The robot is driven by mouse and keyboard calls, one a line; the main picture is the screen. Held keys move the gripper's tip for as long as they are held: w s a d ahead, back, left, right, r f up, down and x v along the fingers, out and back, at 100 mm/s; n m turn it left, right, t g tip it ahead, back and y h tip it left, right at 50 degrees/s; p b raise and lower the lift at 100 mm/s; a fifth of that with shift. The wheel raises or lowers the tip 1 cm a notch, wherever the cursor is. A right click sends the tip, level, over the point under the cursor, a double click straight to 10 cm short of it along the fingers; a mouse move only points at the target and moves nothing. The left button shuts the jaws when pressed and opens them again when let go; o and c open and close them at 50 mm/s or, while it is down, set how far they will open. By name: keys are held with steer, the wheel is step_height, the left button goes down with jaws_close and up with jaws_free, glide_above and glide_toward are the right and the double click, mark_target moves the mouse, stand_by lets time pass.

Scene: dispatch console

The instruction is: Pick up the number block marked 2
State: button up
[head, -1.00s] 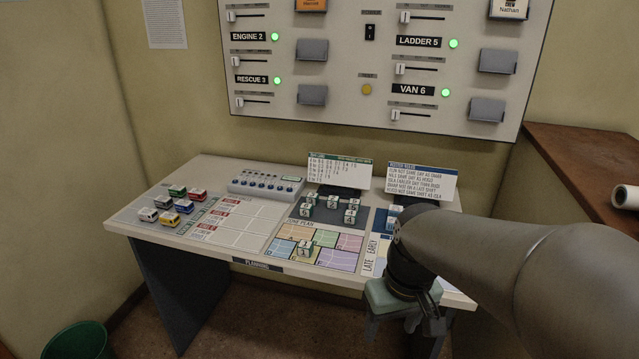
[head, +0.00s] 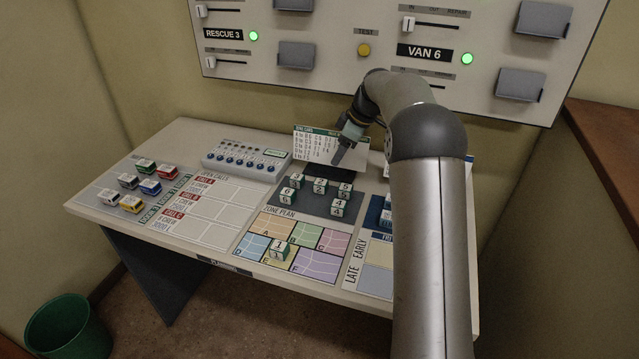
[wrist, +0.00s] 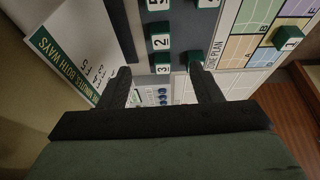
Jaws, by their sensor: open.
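The block marked 2 (head: 320,186) stands on the dark grey mat, in the back row between blocks 3 (head: 297,181) and 5 (head: 345,190). In the wrist view, block 2 (wrist: 160,39) shows its white numbered top and green side, beyond the fingertips. My gripper (head: 340,156) is open and empty, in the air above the back of the mat, in front of the card. In the wrist view its fingers (wrist: 159,72) are apart, with block 3 (wrist: 162,66) seen between the tips and farther off. My gripper touches no block.
Blocks 6 (head: 287,196) and 4 (head: 339,208) stand in the front row. Block 1 (head: 279,249) is on the zone plan. A printed card (head: 316,143) stands behind the mat. A control box (head: 247,158) and several toy vehicles (head: 147,167) are at left.

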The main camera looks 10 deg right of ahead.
steer(key=p, duration=0.1)
glide_above(321, 182)
steer(key=s+d, duration=0.1)
steer(key=d, duration=0.2)
step_height(321, 182, down, 6)
steer(key=shift+s+a+f, duration=0.1)
steer(key=shift+f, duration=0.15)
steer(key=shift+a+p+x, duration=0.2)
steer(key=shift+p+x, duration=0.9)
steer(key=shift+x, duration=1.65)
steer(key=shift+r, duration=0.15)
steer(key=c, duration=1.1)
